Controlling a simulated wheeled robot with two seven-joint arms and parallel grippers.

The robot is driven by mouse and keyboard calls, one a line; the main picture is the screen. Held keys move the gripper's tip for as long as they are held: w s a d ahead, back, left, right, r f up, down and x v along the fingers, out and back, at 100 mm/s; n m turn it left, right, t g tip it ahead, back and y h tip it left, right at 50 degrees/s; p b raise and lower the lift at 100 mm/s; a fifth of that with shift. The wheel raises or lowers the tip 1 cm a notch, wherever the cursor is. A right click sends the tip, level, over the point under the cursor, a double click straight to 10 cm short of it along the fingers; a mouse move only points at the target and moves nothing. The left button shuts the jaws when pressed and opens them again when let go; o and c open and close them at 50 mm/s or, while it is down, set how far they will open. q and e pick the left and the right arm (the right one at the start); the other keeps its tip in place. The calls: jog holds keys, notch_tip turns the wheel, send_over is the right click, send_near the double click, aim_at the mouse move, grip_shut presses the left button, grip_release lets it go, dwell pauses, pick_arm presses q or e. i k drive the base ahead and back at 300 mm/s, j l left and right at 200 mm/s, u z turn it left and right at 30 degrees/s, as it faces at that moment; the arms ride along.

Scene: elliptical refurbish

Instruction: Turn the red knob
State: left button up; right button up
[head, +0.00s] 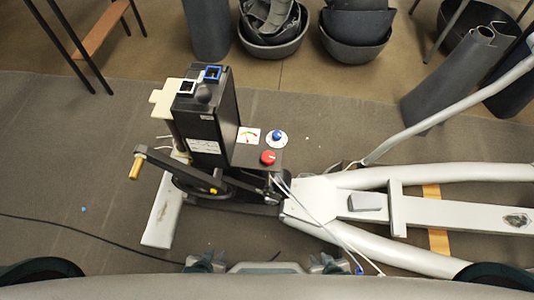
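The red knob (268,157) sits on the dark control panel of the elliptical machine (205,125), near the middle of the head view. It is round and stands on a flat plate. A blue knob (277,135) on a white disc is just behind it, and a dial with a coloured scale (249,136) is to its left. What look like my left gripper (205,262) and my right gripper (326,263) show as small dark shapes at the bottom edge, well apart from the red knob. Their fingers are too small and partly hidden to read.
The machine's pale frame (430,212) runs to the right, with a slanting pole (455,105). A crank with a wooden handle (136,168) sticks out left of the panel. White cables (330,229) trail across the frame. Dark bins (357,32) stand at the back.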

aim_at(268, 158)
jog(key=k+l, duration=0.15)
jog(key=l, duration=0.2)
jog(key=k+l, duration=0.1)
jog(key=l, duration=0.25)
jog(key=k+l, duration=0.15)
jog(key=l, duration=0.75)
jog(key=k+u, duration=0.05)
